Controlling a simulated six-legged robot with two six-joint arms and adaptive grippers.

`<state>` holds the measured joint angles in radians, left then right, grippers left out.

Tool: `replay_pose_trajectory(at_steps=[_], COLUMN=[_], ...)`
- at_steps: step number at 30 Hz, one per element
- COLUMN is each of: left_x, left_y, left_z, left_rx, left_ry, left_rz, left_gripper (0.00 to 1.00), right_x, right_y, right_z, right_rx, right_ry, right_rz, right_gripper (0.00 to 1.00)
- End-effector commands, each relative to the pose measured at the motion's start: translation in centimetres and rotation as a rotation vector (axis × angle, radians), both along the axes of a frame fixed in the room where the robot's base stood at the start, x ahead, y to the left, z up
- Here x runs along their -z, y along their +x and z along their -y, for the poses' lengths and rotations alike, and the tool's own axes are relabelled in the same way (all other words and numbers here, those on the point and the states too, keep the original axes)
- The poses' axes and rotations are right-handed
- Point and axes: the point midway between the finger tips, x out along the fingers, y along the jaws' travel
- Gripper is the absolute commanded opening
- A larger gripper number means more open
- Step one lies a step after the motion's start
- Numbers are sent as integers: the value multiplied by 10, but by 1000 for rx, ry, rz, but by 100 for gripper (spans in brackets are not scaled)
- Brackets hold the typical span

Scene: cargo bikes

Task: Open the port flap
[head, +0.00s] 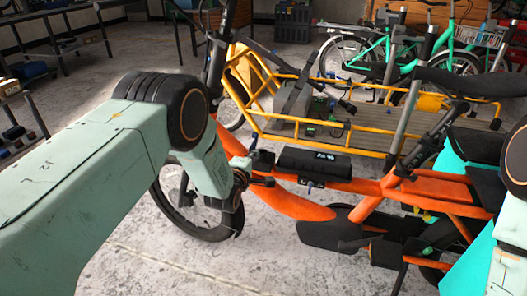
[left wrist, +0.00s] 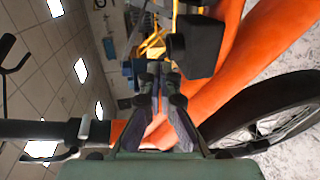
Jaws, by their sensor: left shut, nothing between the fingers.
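An orange cargo bike (head: 300,207) stands in front of me. A black box with a small lit display (head: 314,164) sits on its frame, and a smaller black block (head: 262,160) is just left of it. My left gripper (head: 268,182) is shut and empty, beside the orange frame just below the smaller block. In the left wrist view its closed fingers (left wrist: 154,80) point at the bike, with a dark box (left wrist: 199,46) close to the right of the tips. I cannot make out the port flap for certain. My right gripper is not in view.
The front wheel (head: 196,205) is behind my left arm. A black saddle (head: 460,82) is at the right, near part of my right arm (head: 508,262). A yellow-framed cargo bike (head: 320,130) stands behind. The concrete floor at lower middle is clear.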

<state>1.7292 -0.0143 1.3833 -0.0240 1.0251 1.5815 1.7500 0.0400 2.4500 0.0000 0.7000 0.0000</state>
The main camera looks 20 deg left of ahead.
Motion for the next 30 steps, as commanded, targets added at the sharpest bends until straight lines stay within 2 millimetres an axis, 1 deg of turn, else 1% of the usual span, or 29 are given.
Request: replay_pose_trajectory(at_steps=[9, 13, 30], left_x=[-3, -2, -3], left_y=[0, -1, -39], left_z=[-11, -10, -2], left_rx=[-2, 0, 1], left_ry=[0, 0, 0], left_rz=[0, -1, -3], left_gripper=[0, 0, 0], right_x=[-2, -4, -33], right_y=[0, 0, 0], right_z=[0, 0, 0], right_rx=[0, 0, 0], right_ry=[0, 0, 0], right_rz=[0, 0, 0], right_gripper=[40, 40, 40])
